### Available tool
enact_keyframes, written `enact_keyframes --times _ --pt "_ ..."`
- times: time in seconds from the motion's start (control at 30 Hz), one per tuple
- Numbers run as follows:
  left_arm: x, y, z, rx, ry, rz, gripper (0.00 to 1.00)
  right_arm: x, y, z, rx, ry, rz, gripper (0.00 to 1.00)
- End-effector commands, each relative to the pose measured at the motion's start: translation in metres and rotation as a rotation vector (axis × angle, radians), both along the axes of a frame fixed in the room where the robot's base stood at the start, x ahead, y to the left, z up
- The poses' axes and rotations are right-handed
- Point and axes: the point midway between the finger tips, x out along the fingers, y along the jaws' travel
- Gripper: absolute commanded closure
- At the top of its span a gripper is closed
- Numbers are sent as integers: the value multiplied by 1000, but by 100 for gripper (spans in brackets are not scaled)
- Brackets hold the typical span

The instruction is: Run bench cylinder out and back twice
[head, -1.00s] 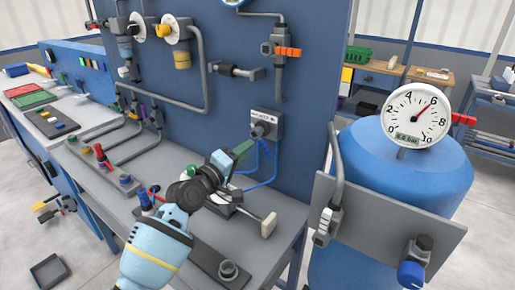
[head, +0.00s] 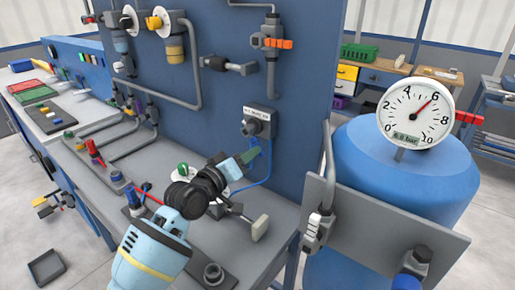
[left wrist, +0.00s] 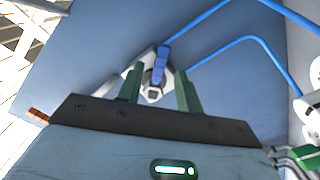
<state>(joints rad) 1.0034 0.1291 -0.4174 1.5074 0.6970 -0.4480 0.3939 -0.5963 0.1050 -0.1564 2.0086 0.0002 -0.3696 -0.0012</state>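The bench cylinder (head: 236,208) lies on the grey bench, partly hidden behind my left wrist. A pale end block (head: 260,228) shows at its right end. A grey valve box (head: 260,121) with a dark round front is on the blue panel above it. My left gripper (head: 250,155) is just below this box, near the panel. In the left wrist view its two green fingers (left wrist: 158,90) are apart, with a blue lever-like part (left wrist: 161,58) on a white body between and beyond them. I cannot tell whether they touch it. My right gripper is out of view.
Blue hoses (left wrist: 238,42) run near the fingers. A blue tank (head: 400,170) with a gauge (head: 416,112) near 6 bar and a grey plate (head: 385,228) stands to the right. Pipes and valves cover the panel. Coloured fittings (head: 95,152) stand on the bench at left.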

Motion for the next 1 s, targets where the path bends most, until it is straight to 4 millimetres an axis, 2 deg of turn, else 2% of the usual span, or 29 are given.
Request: enact_keyframes --times 0.2,0.4,0.8,1.0 --pt "25 -16 -1 0 2 -1 65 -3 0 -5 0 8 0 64" --pt "38 -26 -1 -2 2 -1 65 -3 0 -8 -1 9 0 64" --pt "42 -28 0 -1 2 -1 65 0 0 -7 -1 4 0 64" --pt "42 -28 0 -1 2 -1 91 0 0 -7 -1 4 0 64"
